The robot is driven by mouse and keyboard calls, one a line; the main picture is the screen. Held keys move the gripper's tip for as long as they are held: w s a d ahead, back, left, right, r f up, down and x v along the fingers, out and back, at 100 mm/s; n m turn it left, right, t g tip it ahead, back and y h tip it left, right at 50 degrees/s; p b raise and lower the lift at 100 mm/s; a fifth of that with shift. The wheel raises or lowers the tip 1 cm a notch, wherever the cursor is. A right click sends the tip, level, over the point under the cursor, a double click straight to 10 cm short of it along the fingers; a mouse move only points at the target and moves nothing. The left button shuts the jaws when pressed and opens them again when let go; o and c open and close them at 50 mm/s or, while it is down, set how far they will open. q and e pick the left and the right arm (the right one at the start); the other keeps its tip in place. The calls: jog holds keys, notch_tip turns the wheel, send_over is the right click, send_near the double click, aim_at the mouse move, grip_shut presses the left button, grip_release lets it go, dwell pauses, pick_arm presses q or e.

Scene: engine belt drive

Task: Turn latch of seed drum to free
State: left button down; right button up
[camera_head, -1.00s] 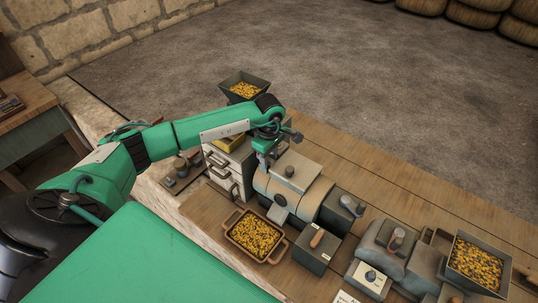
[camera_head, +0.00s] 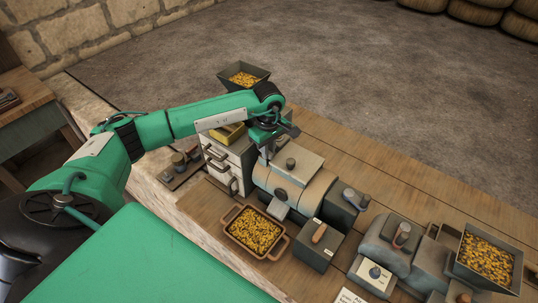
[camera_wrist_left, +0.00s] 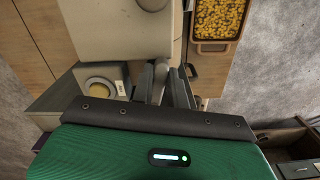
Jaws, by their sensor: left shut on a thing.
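The seed drum (camera_head: 318,196) is a beige cylinder lying on the bench, with a grey top plate and a dark knob. It also shows large at the top of the left wrist view (camera_wrist_left: 115,30). My left gripper (camera_head: 268,158) reaches down at the drum's left end. In the left wrist view its fingers (camera_wrist_left: 166,85) are shut on a slim grey lever, the latch (camera_wrist_left: 160,78), beside the drum. The fingers hide part of the latch, so its exact angle is hard to tell. My right gripper is not in view.
A tray of yellow seeds (camera_head: 229,241) lies in front. A dark box with an orange-brown handle (camera_head: 304,252) and a grey machine (camera_head: 385,252) stand to the right. A seed hopper (camera_head: 500,282) is at far right.

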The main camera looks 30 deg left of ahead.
pick_arm(q)
jog(key=m+b, duration=0.3)
jog(key=b, duration=0.1)
jog(key=m+b, duration=0.3)
jog(key=b, duration=0.1)
jog(key=m+b, duration=0.3)
jog(key=b, duration=0.1)
jog(key=shift+s+a+f, duration=0.25)
jog(key=shift+s+a, duration=0.15)
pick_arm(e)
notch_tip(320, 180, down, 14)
pick_arm(q)
jog(key=m+b, duration=0.2)
jog(key=b, duration=0.1)
jog(key=m+b, duration=0.1)
jog(key=m, duration=0.1)
jog(key=shift+s+a+r, duration=0.1)
jog(key=shift+a+r, duration=0.05)
jog(key=shift+a, duration=0.1)
jog(key=shift+a+r+m+b, duration=0.15)
jog(key=shift+m+b, duration=0.85)
jog(key=shift+m, duration=0.3)
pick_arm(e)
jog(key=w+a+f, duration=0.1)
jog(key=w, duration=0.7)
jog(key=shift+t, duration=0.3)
pick_arm(q)
jog(key=c, duration=1.4)
grip_release()
